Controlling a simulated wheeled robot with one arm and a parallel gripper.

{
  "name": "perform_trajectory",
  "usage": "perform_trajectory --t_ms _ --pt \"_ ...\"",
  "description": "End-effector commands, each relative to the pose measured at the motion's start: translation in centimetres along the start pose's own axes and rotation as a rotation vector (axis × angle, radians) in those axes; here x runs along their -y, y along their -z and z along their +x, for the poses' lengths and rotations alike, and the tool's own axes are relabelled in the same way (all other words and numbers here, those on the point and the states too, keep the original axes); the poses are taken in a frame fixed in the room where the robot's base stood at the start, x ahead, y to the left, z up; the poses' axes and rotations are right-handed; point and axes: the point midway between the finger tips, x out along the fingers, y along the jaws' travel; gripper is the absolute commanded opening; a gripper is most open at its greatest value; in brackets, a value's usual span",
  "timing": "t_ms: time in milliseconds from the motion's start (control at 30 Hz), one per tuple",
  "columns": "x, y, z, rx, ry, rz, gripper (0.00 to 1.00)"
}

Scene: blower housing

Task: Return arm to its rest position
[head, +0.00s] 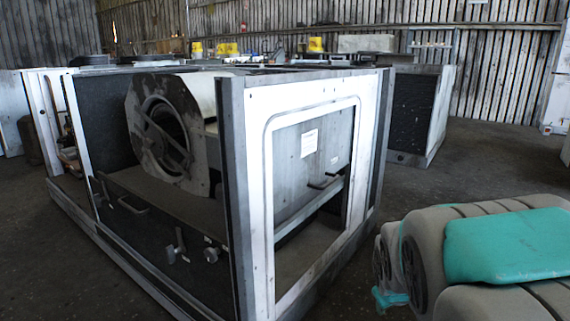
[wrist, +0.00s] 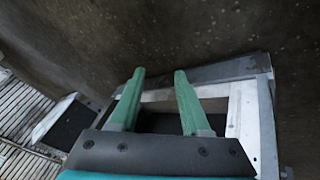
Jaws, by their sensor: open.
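My gripper (wrist: 160,76) shows in the wrist view with two green fingers spread apart and nothing between them. Beyond the fingers, the wrist view shows the white and grey frame of the blower housing (wrist: 245,110) and dark floor. In the head view the blower housing (head: 240,150) is a large metal cabinet with a white framed opening. A round blower (head: 165,130) sits inside its open left side. My arm, grey with a teal panel, fills the lower right of the head view. My gripper is not clearly visible there.
A second dark-panelled cabinet (head: 412,110) stands behind to the right. Several yellow items (head: 228,49) and machine parts sit behind the housing. A slatted wall (head: 500,75) closes the back. Dark floor (head: 475,165) is clear between the cabinets and my arm.

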Motion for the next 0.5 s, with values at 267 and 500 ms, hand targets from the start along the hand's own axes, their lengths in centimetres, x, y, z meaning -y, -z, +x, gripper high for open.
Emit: perform_trajectory --t_ms 267,500 --pt "7.7 -12.6 -6.9 0.329 0.201 0.177 0.47" --pt "11.6 -19.7 -11.6 0.535 0.285 0.231 0.47"
